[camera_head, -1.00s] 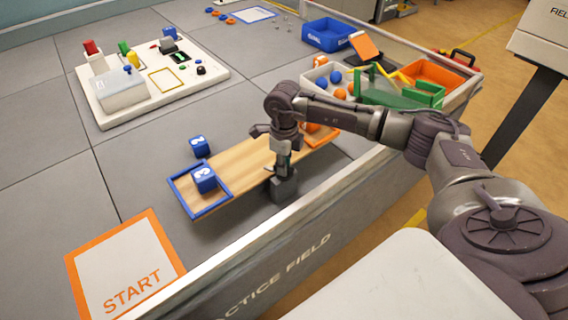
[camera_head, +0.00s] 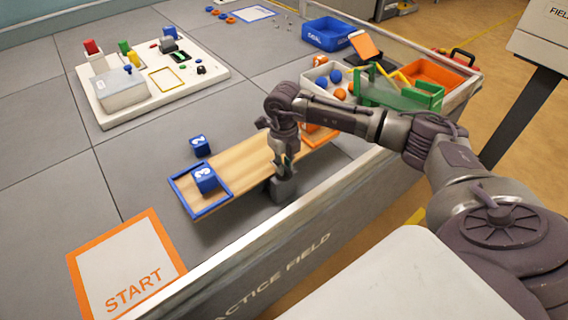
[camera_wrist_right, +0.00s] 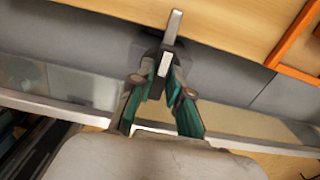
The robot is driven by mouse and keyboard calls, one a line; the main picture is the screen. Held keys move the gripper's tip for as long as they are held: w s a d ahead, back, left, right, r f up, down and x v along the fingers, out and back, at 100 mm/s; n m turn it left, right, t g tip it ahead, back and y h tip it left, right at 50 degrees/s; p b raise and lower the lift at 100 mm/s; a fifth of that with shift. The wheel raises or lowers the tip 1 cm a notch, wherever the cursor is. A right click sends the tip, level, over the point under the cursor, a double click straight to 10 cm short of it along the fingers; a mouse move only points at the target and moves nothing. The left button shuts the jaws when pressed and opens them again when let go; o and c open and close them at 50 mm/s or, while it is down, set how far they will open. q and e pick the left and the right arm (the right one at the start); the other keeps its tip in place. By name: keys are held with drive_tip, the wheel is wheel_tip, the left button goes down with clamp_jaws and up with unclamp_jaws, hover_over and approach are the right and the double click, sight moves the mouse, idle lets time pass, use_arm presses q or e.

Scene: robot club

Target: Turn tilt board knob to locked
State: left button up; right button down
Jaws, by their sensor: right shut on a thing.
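The tilt board (camera_head: 240,166) is a wooden plank, with a blue frame at its left end and an orange one at its right end. A blue cube (camera_head: 205,179) marked 3 sits in the blue frame. The dark stand (camera_head: 284,189) is at the board's near side, below my right gripper (camera_head: 280,168). In the right wrist view, my right gripper (camera_wrist_right: 161,72) is shut on the dark knob (camera_wrist_right: 167,58) at the board's edge, teal pads on either side. A pale pointer (camera_wrist_right: 174,27) extends from the knob over the wood. My left gripper is not in view.
A second blue cube (camera_head: 200,145) lies behind the board. The field wall (camera_head: 290,241) runs close along the near side. A white panel (camera_head: 205,82) with controls is at back left, and a parts tray (camera_head: 462,97) at right. Grey floor is free at left.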

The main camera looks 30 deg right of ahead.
drive_tip(key=shift+r, duration=0.1)
drive_tip(key=c, duration=1.1)
unclamp_jaws()
wheel_tip(320, 180, up, 12)
drive_tip(key=shift+s, duration=0.1)
